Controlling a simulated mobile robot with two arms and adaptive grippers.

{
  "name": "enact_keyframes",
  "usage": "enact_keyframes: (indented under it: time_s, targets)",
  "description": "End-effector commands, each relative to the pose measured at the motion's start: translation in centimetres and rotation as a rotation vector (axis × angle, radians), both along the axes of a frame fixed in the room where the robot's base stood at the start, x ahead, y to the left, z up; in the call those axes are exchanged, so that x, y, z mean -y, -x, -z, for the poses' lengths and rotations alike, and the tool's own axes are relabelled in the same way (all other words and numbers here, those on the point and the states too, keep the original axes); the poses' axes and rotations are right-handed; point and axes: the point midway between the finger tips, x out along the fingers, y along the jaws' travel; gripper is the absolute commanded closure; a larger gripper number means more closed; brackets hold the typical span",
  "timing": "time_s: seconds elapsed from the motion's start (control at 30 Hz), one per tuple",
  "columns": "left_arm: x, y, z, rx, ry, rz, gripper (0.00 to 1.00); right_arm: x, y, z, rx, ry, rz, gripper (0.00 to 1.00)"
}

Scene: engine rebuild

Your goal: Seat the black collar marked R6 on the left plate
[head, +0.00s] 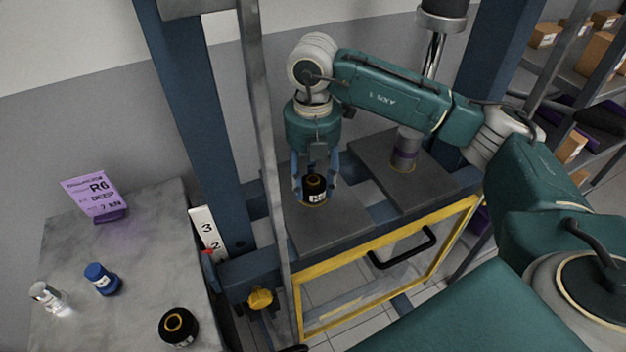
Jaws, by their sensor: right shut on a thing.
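The black collar (316,194) with a pale label and a brass-coloured rim is between the fingers of my right gripper (315,185). The gripper points down and is shut on it. The collar is over the left plate (335,229), a dark grey slab on the press bed; I cannot tell whether it touches the plate. Its label is too small to read surely. A purple sign (97,196) on the bench reads R6, DEEP and 7 KN. My left gripper is not in view.
A second black collar (178,328), a blue part (102,279) and a silver part (47,297) stand on the grey bench (135,245). A grey upright bar (268,150) and blue posts flank the left plate.

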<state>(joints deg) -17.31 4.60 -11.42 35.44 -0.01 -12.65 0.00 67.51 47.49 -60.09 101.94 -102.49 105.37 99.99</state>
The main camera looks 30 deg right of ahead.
Motion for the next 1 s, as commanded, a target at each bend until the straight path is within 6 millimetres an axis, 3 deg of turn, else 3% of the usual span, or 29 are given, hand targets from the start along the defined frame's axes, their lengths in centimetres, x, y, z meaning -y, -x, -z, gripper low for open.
enact_keyframes:
  time_s: [1.0]
  targets:
    - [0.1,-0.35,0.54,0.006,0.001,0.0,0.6,-0.05,0.0,0.31,0.002,0.0,0.0,0.99]
